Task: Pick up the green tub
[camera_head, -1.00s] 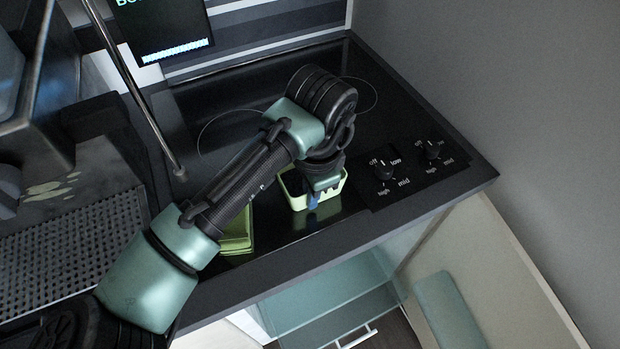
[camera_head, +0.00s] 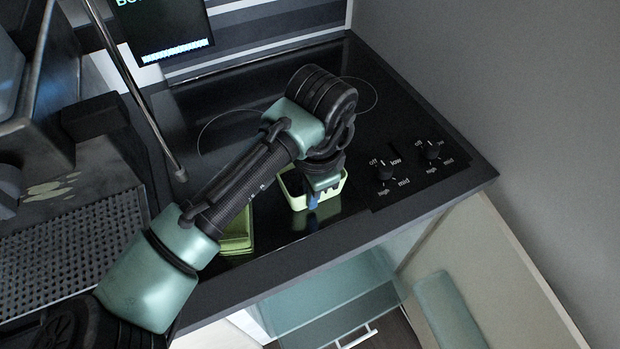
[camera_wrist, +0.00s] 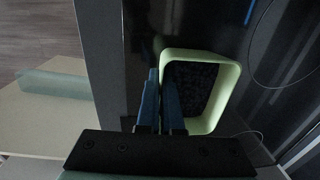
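The green tub (camera_head: 337,188) is a small square pale-green container at the front of the black cooktop, partly hidden by my arm in the head view. In the wrist view the tub (camera_wrist: 203,57) shows its open top and dark inside. My gripper (camera_head: 313,196) points down at the tub's near wall. In the wrist view my gripper's blue fingers (camera_wrist: 160,90) are close together, one on each side of that wall, so it looks shut on the wall. Whether the tub's base touches the cooktop is hard to tell.
A yellow-green object (camera_head: 238,238) lies left of the tub, partly under my arm. Control knobs (camera_head: 384,170) are to the right. A metal machine with a perforated tray (camera_head: 75,245) stands at the left. A grey wall (camera_head: 530,100) bounds the right.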

